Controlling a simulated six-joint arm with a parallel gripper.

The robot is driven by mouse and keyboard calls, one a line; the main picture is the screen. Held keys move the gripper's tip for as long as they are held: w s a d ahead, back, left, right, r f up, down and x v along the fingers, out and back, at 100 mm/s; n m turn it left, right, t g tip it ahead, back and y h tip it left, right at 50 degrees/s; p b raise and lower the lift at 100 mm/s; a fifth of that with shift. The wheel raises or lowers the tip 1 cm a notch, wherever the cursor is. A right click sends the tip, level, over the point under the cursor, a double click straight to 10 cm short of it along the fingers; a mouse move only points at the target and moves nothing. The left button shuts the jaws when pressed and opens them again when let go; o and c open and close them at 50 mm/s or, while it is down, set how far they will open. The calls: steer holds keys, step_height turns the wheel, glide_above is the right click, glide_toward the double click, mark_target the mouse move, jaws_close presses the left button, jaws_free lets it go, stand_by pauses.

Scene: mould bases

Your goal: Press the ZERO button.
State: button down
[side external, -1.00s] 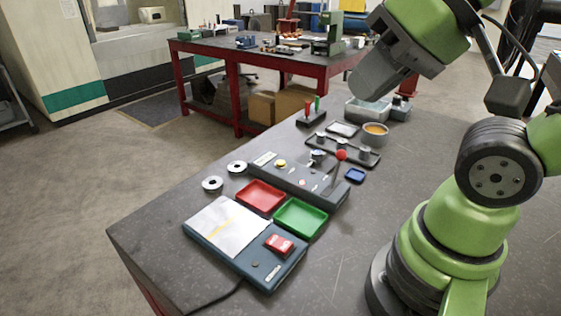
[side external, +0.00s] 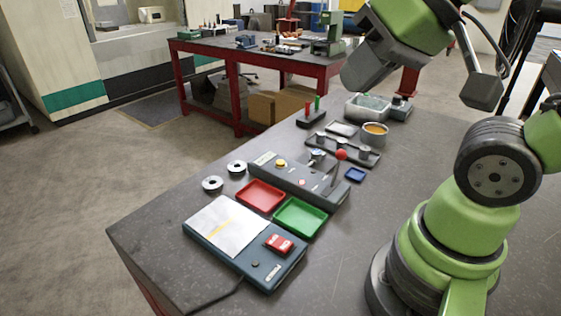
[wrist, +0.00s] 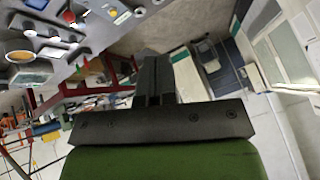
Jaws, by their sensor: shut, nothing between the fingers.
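A flat blue-grey device (side external: 225,255) with a pale top plate lies on the near part of the bench. On its front strip are a red block (side external: 279,244), a small dark round button (side external: 255,264) and a small pale label (side external: 273,272). I cannot read any lettering, so I cannot tell which button is ZERO. A grey control box (side external: 298,182) behind has a yellow button (side external: 281,163), which also shows in the wrist view (wrist: 112,12). My gripper (side external: 350,80) is high above the far side of the bench, away from both devices. Its fingers (wrist: 153,65) are shut and empty.
A red tray (side external: 260,196) and a green tray (side external: 300,217) lie between the two devices. Two metal rings (side external: 213,184) lie at the left edge. A cup (side external: 375,134) and a bin (side external: 367,106) stand behind.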

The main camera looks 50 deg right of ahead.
steer(key=w+d+n+h, duration=0.2)
steer(key=w+d+h, duration=0.1)
steer(key=w+d, duration=0.4)
steer(key=n+t+y, duration=0.2)
steer(key=n+y, duration=0.2)
steer(key=n, duration=0.9)
glide_above(281, 163)
step_height(281, 163, down, 16)
steer(key=shift+f, duration=0.2)
steer(key=shift+w+f, duration=0.1)
steer(key=shift+f, duration=4.3)
steer(key=shift+f, duration=0.4)
